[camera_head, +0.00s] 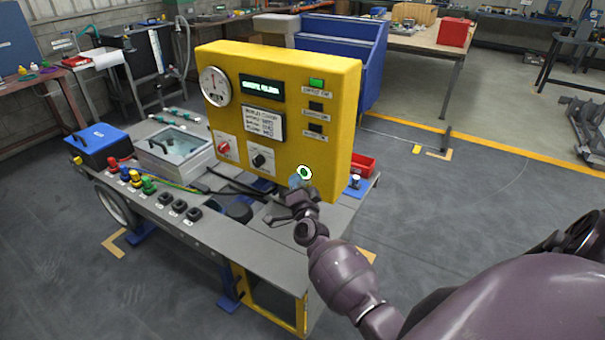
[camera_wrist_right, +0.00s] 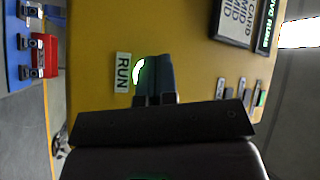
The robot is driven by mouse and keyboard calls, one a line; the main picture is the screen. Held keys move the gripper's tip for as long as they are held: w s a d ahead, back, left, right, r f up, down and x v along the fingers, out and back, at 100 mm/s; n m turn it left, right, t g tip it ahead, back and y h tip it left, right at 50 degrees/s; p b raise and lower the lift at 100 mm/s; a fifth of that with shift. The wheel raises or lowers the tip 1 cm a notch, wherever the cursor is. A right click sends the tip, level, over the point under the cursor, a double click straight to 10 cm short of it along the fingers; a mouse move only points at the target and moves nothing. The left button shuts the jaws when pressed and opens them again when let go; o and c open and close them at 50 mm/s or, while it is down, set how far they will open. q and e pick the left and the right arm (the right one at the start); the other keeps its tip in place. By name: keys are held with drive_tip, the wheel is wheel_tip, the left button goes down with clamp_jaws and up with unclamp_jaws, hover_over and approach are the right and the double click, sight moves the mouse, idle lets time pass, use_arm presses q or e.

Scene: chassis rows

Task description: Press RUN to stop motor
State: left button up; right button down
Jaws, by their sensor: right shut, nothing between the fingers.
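The yellow control panel (camera_head: 285,75) stands upright on a grey workbench. The round RUN button (camera_head: 304,172), green with a bright white ring, is low on the panel's right side. In the right wrist view the white RUN label (camera_wrist_right: 122,72) shows beside the button (camera_wrist_right: 138,72), which my fingers partly cover. My right gripper (camera_head: 299,188) is shut and empty, in front of the button. In the right wrist view its fingertips (camera_wrist_right: 153,62) overlap the button's edge. I cannot tell whether they touch it. My left gripper is not in view.
The panel carries a gauge (camera_head: 215,86), a green display (camera_head: 260,87), a lit green lamp (camera_head: 316,82), a red knob (camera_head: 224,148) and a black knob (camera_head: 259,160). A red bin (camera_head: 362,164) stands right of the panel. Coloured terminals (camera_head: 135,179) line the bench's left front.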

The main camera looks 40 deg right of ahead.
idle(0.4)
drive_tip(key=shift+d, duration=0.15)
drive_tip(key=shift+w+d, duration=0.15)
drive_tip(key=shift+d, duration=0.1)
idle(0.4)
drive_tip(key=shift+a, duration=0.4)
drive_tip(key=shift+s+a, duration=0.1)
drive_tip(key=shift+s, duration=0.1)
